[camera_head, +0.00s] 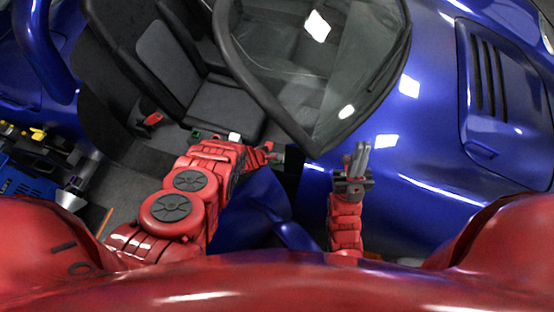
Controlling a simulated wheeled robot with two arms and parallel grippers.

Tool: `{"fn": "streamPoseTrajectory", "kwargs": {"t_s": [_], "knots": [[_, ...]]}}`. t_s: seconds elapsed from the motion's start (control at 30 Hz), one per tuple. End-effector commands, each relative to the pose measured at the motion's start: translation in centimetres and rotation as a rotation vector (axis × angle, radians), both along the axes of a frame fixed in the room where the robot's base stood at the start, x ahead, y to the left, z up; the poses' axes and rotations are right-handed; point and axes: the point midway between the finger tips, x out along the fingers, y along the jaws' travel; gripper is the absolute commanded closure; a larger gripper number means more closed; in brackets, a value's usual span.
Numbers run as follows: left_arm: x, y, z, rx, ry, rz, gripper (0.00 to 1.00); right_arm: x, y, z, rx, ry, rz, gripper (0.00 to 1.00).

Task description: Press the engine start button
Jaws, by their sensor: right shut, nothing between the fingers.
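The engine start button cannot be made out in this view; the area around my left gripper is dark and partly covered by my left arm. My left gripper (273,156) is at the end of the red arm that reaches over the blue car's side, near the lower end of the dark window frame. It is small and partly hidden, so its fingers are unclear. My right gripper (359,157) is shut and empty. It points away from me, beside the blue car body (410,150).
Black and grey seats (170,70) fill the car interior at the upper left. A dark-framed glass pane (320,65) stands above both grippers. A vented blue panel (495,90) is at the right. A blue box and tools (25,185) are at the far left.

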Motion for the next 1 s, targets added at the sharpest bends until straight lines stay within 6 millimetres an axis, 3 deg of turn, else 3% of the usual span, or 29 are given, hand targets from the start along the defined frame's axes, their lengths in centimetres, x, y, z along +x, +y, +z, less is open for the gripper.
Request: {"fn": "streamPoseTrajectory", "kwargs": {"t_s": [1.0], "knots": [[-0.1, 0.0, -0.9, 0.001, 0.001, 0.000, 1.00, 0.0, 0.0, -0.5, 0.000, 0.000, 0.000, 1.00]]}}
